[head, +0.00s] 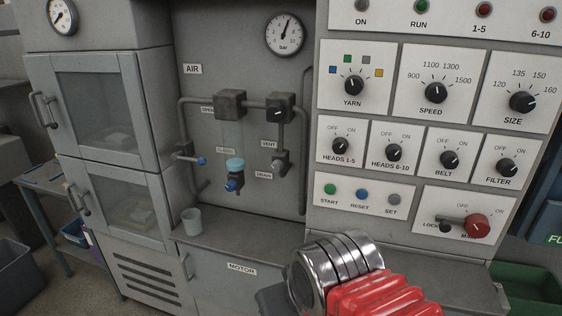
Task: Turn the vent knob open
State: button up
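The AIR panel (240,60) is on the grey wall left of the control board. On its pipework, a dark box at the right carries a black knob (277,114) with a pale pointer mark. The small VENT label (268,144) is just below this knob and above a small grey valve (280,162), so this black knob seems to be the vent knob. The pointer looks close to level. Part of my arm, a silver ringed cylinder and a red ribbed piece, shows at the bottom, well below and apart from the knob. My gripper's fingers do not show.
A pale cup (191,221) stands on the ledge. The control board (410,110) with several knobs is at right. Open air lies before the pipework.

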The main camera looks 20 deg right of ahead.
aim_at(277, 165)
jog(key=u, duration=0.25)
jog(key=k, duration=0.65)
jog(key=u, duration=0.55)
jog(key=k, duration=0.7)
jog(key=u, duration=0.15)
jog(key=i, duration=0.9)
jog(key=u, duration=0.45)
jog(key=i, duration=0.55)
jog(key=u, duration=0.45)
